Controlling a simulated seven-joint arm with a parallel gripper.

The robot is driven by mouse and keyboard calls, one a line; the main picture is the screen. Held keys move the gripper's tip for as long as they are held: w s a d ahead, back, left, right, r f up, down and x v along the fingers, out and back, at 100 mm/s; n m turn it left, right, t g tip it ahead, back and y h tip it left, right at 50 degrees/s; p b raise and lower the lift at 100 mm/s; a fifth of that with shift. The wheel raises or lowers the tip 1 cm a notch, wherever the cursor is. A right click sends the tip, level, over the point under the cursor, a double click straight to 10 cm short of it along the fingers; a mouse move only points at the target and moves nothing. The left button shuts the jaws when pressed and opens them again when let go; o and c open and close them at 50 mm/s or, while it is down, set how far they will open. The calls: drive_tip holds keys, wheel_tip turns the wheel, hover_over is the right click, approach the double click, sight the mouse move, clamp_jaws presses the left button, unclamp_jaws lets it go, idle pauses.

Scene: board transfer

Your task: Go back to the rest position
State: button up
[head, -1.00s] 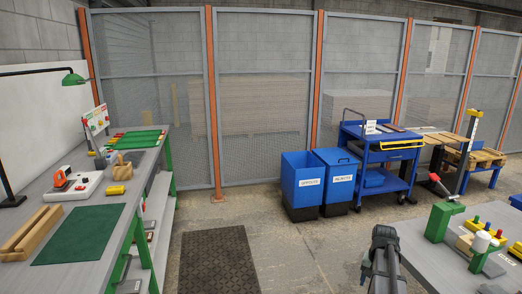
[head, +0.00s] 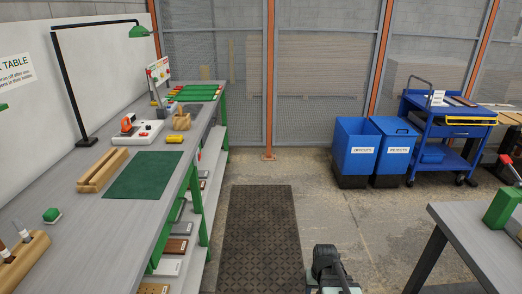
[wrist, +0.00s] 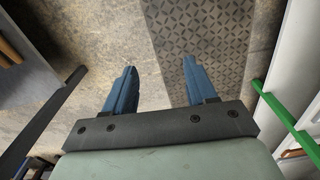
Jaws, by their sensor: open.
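My gripper (wrist: 158,88) shows in the wrist view with two blue fingers spread apart and nothing between them. Below the fingers are the concrete floor and the edge of a dark patterned mat. In the head view only part of my arm shows at the bottom, right of the mat; the fingers are not visible there. The gripper is in the aisle between the two tables and touches nothing that I can see.
A long workbench (head: 90,220) with a green mat (head: 150,175) runs along the left. Another table (head: 470,240) stands at the right. The floor mat (head: 258,240) lies between them. Blue bins (head: 356,150) and a blue cart (head: 440,130) stand at the back right.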

drive_tip(key=s+a+f+g, duration=0.1)
drive_tip(key=s+f+g, duration=0.1)
drive_tip(key=s+f, duration=0.5)
drive_tip(key=s+f+g, duration=0.2)
drive_tip(key=s+f, duration=0.5)
drive_tip(key=s, duration=0.7)
drive_tip(key=s+a+f+g, duration=0.1)
drive_tip(key=s+f+g, duration=0.1)
drive_tip(key=s+f, duration=0.5)
drive_tip(key=s, duration=0.3)
drive_tip(key=shift+s+a+f+n+g, duration=0.15)
drive_tip(key=shift+a+f+n+g, duration=0.2)
drive_tip(key=shift+n+g, duration=0.05)
